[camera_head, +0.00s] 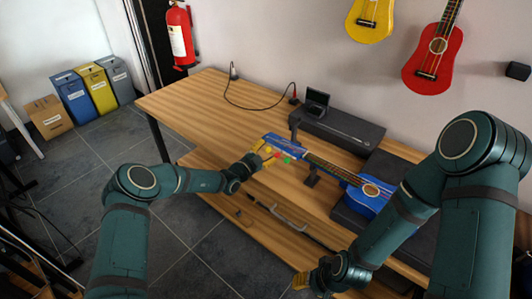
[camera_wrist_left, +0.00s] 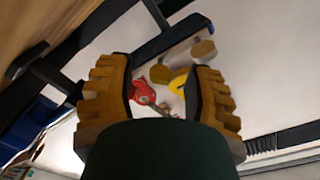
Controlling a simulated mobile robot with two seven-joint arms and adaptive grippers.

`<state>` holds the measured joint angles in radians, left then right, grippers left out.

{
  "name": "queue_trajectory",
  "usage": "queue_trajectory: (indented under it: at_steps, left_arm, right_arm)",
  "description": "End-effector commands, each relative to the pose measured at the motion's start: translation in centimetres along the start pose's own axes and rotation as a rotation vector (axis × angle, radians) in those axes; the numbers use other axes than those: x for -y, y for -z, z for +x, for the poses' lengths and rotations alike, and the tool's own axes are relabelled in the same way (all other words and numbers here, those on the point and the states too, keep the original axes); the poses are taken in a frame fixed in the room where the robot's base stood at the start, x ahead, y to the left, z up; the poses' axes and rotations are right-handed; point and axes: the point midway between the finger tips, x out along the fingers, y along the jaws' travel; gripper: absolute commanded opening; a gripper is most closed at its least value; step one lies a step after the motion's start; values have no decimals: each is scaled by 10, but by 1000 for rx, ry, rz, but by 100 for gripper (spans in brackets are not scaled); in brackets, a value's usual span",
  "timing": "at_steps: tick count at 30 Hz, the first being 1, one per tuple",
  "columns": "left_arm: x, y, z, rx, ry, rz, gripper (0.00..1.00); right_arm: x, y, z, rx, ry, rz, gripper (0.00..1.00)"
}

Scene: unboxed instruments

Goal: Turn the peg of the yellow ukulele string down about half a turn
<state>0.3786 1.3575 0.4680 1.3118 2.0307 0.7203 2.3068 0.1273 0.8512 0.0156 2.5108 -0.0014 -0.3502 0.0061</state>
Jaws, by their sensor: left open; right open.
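The blue ukulele (camera_head: 370,197) lies across the bench, its neck on a dark stand and its headstock (camera_head: 279,143) towards the left. Small coloured pegs show at the headstock, including a red one and a green peg (camera_head: 287,160). My left gripper (camera_head: 268,155) is open at the headstock and partly hides the pegs. I cannot tell whether either finger touches a knob. My right gripper (camera_head: 307,281) is open near the bench's front edge.
A black case (camera_head: 340,128) with a small dark device and a cable stands at the back of the bench. A yellow and a red ukulele (camera_head: 434,55) hang on the wall. The bench's left part (camera_head: 190,100) is clear.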

Motion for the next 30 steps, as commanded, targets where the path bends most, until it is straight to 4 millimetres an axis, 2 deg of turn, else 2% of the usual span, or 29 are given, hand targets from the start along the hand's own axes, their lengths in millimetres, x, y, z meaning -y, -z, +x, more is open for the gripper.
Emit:
queue_trajectory:
  at_steps: [5, 6, 8, 9, 10, 22, 30]
  left_arm:
    - [0, 0, 0, 0, 0, 0, 52]
    - [0, 0, 0, 0, 0, 1, 44]
    - [0, 0, 0, 0, 0, 1, 23]
    - [0, 0, 0, 0, 0, 1, 9]
    - [0, 0, 0, 0, 0, 1, 0]
    - [0, 0, 0, 0, 1, 38, 0]
    - [1, 0, 0, 0, 2, 198, 0]
  right_arm:
    - [0, 0, 0, 0, 0, 0, 47]
    - [0, 0, 0, 0, 0, 0, 47]
    - [0, 0, 0, 0, 0, 0, 47]
    - [0, 0, 0, 0, 0, 0, 47]
    - [0, 0, 0, 0, 0, 0, 47]
    - [0, 0, -1, 0, 0, 0, 47]
    - [1, 1, -3, -2, 0, 1, 47]
